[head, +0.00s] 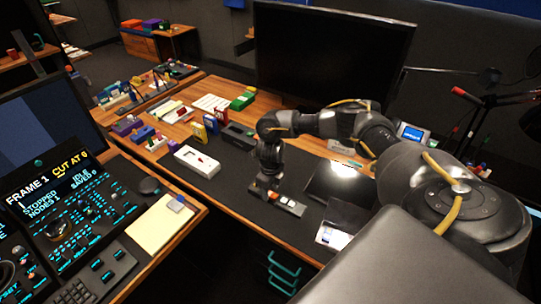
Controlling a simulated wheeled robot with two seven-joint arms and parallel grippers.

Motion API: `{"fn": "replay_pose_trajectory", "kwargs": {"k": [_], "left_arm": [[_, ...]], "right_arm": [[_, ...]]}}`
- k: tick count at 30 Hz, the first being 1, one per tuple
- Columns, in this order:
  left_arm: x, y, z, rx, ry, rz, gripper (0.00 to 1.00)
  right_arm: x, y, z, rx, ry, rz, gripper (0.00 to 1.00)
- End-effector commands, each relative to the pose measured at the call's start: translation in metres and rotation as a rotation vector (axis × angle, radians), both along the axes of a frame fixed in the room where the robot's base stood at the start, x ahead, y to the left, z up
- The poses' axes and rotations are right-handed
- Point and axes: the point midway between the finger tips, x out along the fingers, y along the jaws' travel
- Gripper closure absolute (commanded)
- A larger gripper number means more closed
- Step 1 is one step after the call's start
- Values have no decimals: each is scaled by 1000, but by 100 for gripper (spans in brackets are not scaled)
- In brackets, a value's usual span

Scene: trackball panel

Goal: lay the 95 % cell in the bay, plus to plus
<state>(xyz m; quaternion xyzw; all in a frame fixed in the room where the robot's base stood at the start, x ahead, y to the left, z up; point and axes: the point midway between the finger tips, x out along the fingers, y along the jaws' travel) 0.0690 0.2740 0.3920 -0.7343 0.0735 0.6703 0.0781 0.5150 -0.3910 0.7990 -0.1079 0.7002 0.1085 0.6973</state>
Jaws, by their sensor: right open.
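My right gripper (264,187) points down over the dark mat, its fingers open and small in the picture. A dark grey block with an orange patch and a light end (287,204) lies on the mat just right of the fingers; whether they touch it I cannot tell. A white tray (184,153) with a small red and dark item inside stands to the left. I cannot read a 95 % mark or any plus signs, so which thing is the cell and which the bay is unclear. My left gripper is out of view.
Yellow, blue and purple boxes (198,132) and a black box (238,136) stand behind the tray. A large monitor (330,50) closes off the back. A lit control panel (75,205) fills the left. The mat between tray and gripper (232,180) is clear.

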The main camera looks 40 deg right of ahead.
Motion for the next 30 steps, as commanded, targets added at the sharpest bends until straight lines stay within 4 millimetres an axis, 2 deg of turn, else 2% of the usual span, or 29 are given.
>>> {"fn": "replay_pose_trajectory", "kwargs": {"k": [6,13,18,30], "left_arm": [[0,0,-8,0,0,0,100],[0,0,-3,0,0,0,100],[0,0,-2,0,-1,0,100],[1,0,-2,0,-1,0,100]], "right_arm": [[2,0,42,1,-7,2,52],[2,-1,84,-1,-6,3,52],[1,-1,96,-1,-3,1,52],[0,-1,96,0,-1,1,52]]}}
